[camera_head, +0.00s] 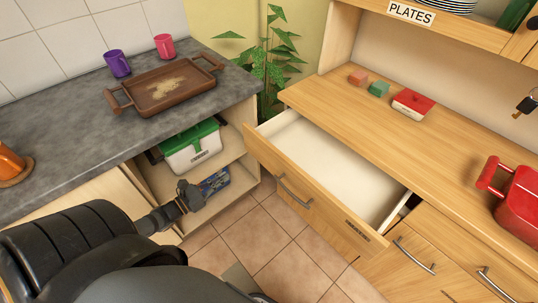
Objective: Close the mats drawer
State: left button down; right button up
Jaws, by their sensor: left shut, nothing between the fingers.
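The pulled-out wooden drawer (325,218) sticks out of the cabinet on the right. My right gripper is not in view.
Other drawers (415,258) beside it are shut. Coloured blocks (378,88), a red box (412,104) and a red pot (520,205) stand on the wooden top. A brown tray (165,88) lies on the grey counter (70,125). Tiled floor (250,240) between is clear.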

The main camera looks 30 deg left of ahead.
pick_arm(q)
jog(key=b, duration=0.4)
send_near(261, 153)
jog(key=shift+m, duration=0.4)
jog(key=x, duration=0.5)
jog(key=shift+w, duration=0.35)
jog(key=shift+w+d, duration=0.2)
jog(key=shift+w, duration=0.4)
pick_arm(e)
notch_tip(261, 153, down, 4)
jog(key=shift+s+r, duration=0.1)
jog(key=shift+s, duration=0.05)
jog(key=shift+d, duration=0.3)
